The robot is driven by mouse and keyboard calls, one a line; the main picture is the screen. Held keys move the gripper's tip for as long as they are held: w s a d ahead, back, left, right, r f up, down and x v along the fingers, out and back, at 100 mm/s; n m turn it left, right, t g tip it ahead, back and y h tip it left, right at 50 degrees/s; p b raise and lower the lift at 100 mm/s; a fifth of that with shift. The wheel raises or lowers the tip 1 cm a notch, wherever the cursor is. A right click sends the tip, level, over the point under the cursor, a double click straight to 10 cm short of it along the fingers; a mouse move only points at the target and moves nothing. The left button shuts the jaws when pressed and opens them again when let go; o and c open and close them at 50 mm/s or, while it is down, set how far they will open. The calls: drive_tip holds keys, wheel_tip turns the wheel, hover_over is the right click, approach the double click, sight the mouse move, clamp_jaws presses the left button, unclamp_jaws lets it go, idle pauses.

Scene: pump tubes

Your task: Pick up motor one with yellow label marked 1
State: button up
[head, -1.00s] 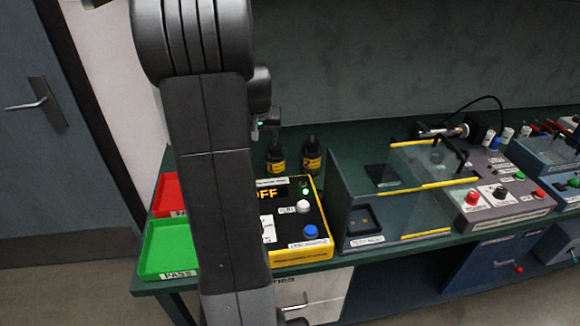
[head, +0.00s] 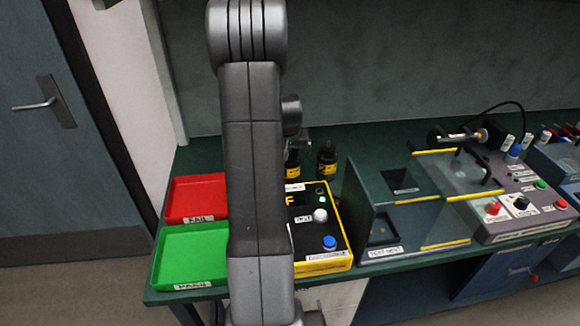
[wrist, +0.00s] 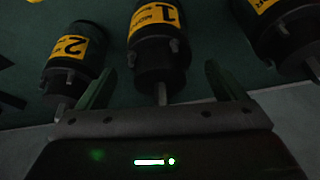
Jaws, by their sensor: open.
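Motor one (wrist: 160,50), a dark cylinder with a yellow label marked 1 and a thin shaft, is near the middle of the wrist view. My gripper (wrist: 158,72) is open, with one green finger on each side of motor one's lower end; I cannot tell if either touches it. Motor two (wrist: 75,58), labelled 2, is left of the left finger. A third yellow-labelled motor (wrist: 285,35) is partly cut off at right. In the head view two motors stand at the back of the bench, one (head: 327,163) clear and one (head: 293,167) partly behind my arm; their numbers are unreadable.
A red FAIL tray (head: 196,197) and a green PASS tray (head: 188,252) lie at the bench's left end. A yellow-edged tester box (head: 325,225) stands in front of the motors. A clear-covered test fixture (head: 375,200) and a grey control box (head: 515,205) are to the right.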

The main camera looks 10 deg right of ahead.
drive_tip(key=shift+x, duration=1.4)
clamp_jaws()
drive_tip(key=shift+w+r, duration=0.15)
drive_tip(key=shift+r, duration=0.05)
